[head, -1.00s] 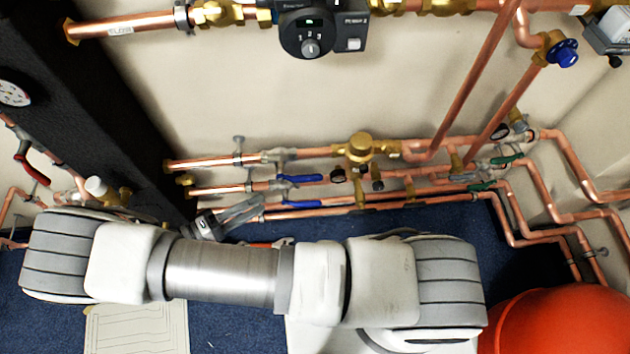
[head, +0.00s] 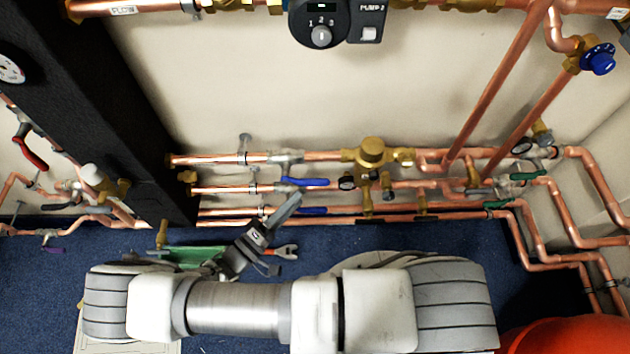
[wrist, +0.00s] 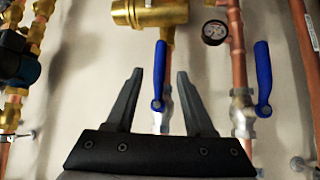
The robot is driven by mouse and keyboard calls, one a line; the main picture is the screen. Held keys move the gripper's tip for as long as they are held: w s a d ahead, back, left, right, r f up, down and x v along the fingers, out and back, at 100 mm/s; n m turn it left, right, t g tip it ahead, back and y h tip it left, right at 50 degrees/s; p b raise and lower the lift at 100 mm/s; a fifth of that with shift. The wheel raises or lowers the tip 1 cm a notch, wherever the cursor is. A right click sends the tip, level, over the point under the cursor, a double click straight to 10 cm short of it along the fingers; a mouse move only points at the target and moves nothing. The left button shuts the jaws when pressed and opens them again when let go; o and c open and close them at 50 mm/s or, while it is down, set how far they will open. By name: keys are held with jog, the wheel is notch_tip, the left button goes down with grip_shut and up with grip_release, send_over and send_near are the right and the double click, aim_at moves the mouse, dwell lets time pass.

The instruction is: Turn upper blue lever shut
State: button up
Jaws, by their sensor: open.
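The upper blue lever (head: 305,181) lies along its copper pipe, left of the brass fittings in the head view. The lower blue lever (head: 312,211) lies along the pipe below it. My gripper (head: 291,205) reaches up from below, its finger ends near both levers. In the wrist view my gripper (wrist: 160,73) is open, with one finger on each side of the upper blue lever (wrist: 159,72) in the picture. No contact shows, and I cannot tell the depth gap. The lower blue lever (wrist: 263,75) is right of the fingers.
A brass valve (head: 371,152) and a small gauge (head: 347,182) sit right of the levers. Green levers (head: 522,176) are farther right. A dark column (head: 100,110) stands left.

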aim_at(315, 180)
jog(key=x, duration=0.8)
jog(key=shift+b, duration=0.4)
jog(key=shift+c, duration=0.2)
grip_shut()
jog(key=shift+a, duration=0.1)
dwell(0.6)
